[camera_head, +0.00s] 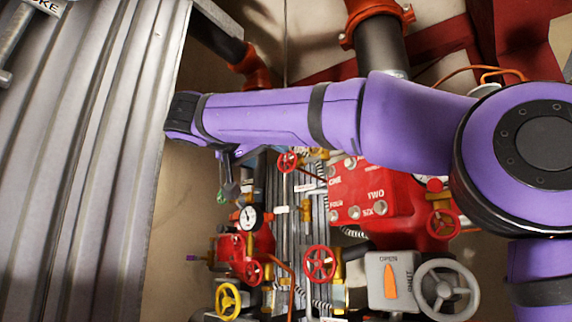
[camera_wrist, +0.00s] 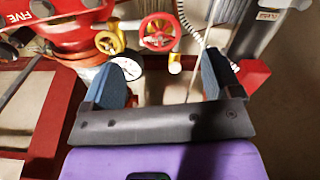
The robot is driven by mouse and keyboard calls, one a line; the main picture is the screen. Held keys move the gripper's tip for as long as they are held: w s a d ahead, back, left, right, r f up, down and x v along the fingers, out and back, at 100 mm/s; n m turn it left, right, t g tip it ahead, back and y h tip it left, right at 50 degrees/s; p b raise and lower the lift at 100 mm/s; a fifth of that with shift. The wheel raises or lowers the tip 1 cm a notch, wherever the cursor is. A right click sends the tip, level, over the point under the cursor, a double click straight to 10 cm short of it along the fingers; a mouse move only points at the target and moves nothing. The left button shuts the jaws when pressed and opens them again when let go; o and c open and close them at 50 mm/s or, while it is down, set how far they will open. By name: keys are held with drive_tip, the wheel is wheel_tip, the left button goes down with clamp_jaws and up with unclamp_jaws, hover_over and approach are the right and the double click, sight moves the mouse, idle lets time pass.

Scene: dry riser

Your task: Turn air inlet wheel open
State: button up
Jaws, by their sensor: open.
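Several handwheels are in view, and I cannot tell by a label which is the air inlet wheel. In the wrist view a red wheel (camera_wrist: 159,40) lies ahead of my gripper (camera_wrist: 162,78), between and beyond its two blue fingers. A smaller yellow wheel (camera_wrist: 109,41) is left of it, just beyond the left finger. My gripper is open and empty, apart from both wheels. In the head view my arm crosses the upper middle; my gripper (camera_head: 229,183) shows only partly below its wrist. A small red wheel (camera_head: 288,162) is to its right.
A round gauge (camera_wrist: 128,67) is close behind the left finger. Lower in the head view are a red wheel (camera_head: 320,263), a yellow wheel (camera_head: 228,299) and a grey wheel (camera_head: 446,290) beside an OPEN/SHUT box (camera_head: 391,282). A corrugated metal panel (camera_head: 85,150) fills the left.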

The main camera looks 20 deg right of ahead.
sight(286, 162)
drive_tip(key=x, duration=0.8)
drive_tip(key=shift+w+d, duration=0.1)
drive_tip(key=shift+d, duration=0.05)
drive_tip(key=shift+c, duration=0.2)
drive_tip(key=c, duration=0.9)
